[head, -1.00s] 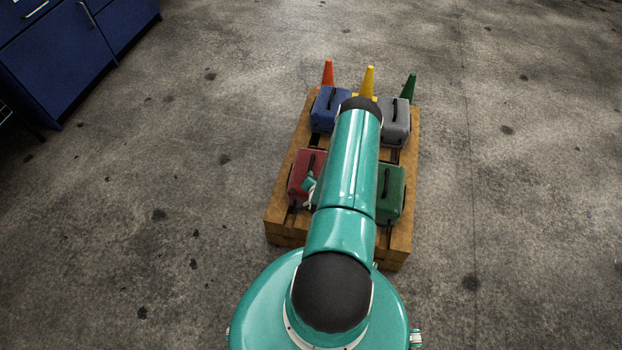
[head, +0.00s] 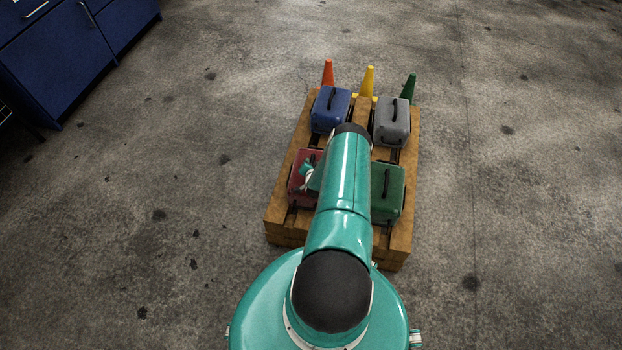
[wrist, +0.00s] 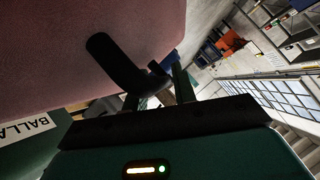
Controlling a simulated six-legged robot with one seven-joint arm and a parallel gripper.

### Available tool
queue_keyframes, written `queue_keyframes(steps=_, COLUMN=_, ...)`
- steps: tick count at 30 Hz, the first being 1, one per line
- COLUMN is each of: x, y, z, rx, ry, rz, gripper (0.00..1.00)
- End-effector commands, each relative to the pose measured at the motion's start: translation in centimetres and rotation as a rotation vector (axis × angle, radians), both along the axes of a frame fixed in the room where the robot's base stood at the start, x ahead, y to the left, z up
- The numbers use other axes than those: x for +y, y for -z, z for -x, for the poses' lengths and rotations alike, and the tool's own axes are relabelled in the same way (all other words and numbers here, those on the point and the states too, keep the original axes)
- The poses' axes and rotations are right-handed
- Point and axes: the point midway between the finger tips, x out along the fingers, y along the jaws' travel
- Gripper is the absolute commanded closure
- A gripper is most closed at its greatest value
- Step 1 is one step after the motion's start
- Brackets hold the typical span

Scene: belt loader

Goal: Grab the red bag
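The red bag (head: 297,187) sits on the near left of a wooden pallet, partly hidden by my arm. In the wrist view it fills the upper left as a pinkish surface (wrist: 90,25) with a black handle (wrist: 112,62). My gripper (wrist: 157,92) is close beside the bag. Its two dark fingers are apart, and the end of the handle shows between them in the picture. I cannot tell whether they touch the handle. In the head view the gripper end is over the bag's top, mostly hidden by the arm.
The pallet (head: 283,227) also holds a blue bag (head: 329,112), a grey bag (head: 391,125) and a green bag (head: 388,195). Orange (head: 328,73), yellow (head: 369,80) and green (head: 409,86) cones stand behind. A blue cabinet (head: 60,60) is far left. Floor around is clear.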

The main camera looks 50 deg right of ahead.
Motion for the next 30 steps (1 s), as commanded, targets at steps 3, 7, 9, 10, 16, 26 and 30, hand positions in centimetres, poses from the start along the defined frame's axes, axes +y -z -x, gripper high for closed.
queue_keyframes(steps=3, x=0.00, y=0.06, z=-0.04, rx=0.000, ry=-0.001, rz=-0.001, gripper=0.73)
queue_keyframes(steps=7, x=0.01, y=0.04, z=-0.02, rx=0.000, ry=-0.001, rz=-0.001, gripper=0.81)
queue_keyframes(steps=9, x=0.00, y=0.04, z=-0.02, rx=0.000, ry=-0.001, rz=-0.001, gripper=0.95)
queue_keyframes(steps=10, x=0.00, y=0.04, z=-0.02, rx=0.000, ry=-0.001, rz=-0.001, gripper=1.00)
queue_keyframes(steps=16, x=-0.01, y=0.02, z=-0.01, rx=-0.001, ry=0.000, rz=-0.001, gripper=1.00)
queue_keyframes(steps=26, x=-0.03, y=0.08, z=0.10, rx=0.001, ry=0.003, rz=-0.002, gripper=1.00)
queue_keyframes(steps=30, x=-0.04, y=0.10, z=0.14, rx=0.001, ry=0.004, rz=-0.003, gripper=1.00)
